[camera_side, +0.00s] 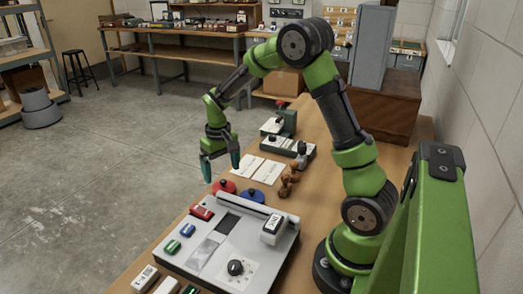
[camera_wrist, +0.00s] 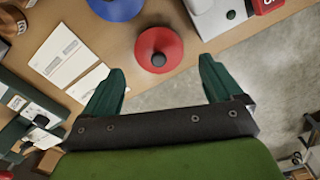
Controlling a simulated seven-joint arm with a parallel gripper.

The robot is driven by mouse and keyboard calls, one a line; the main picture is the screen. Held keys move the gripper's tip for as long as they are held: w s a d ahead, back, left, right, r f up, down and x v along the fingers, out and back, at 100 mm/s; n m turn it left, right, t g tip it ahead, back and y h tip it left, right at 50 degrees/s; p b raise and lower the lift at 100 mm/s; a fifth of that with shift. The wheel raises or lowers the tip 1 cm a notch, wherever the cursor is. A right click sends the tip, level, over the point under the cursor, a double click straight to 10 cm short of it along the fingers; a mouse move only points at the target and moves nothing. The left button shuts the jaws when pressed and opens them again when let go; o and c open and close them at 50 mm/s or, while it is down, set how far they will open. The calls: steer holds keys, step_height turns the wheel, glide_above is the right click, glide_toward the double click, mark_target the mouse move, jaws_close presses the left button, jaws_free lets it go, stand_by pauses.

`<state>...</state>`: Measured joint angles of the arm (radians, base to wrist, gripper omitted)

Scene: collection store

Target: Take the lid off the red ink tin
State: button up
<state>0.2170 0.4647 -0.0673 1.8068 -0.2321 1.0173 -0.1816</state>
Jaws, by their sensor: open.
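The red ink tin (camera_side: 223,186) sits on the wooden table near its left edge, just behind the grey box. In the wrist view its round red top (camera_wrist: 150,42) shows a dark knob (camera_wrist: 158,60) in the middle, so the lid appears to be on. My gripper (camera_side: 221,166) hangs above the red tin, fingers pointing down, open and empty. In the wrist view the gripper's fingers (camera_wrist: 162,70) stand wide on either side of the tin's line, apart from it. The exact height gap is hard to tell.
A blue tin (camera_side: 252,195) stands close to the right of the red one. White sheets (camera_side: 260,168) lie behind them. The grey box (camera_side: 225,240) with a red stamp pad (camera_side: 202,212) is in front. Brown wooden stamps (camera_side: 289,180) stand to the right. The table edge is close on the left.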

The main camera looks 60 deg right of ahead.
mark_target(223, 181)
step_height(223, 181, down, 5)
steer(key=shift+w+d+r, duration=0.1)
steer(key=shift+d, duration=0.05)
steer(key=c, duration=1.2)
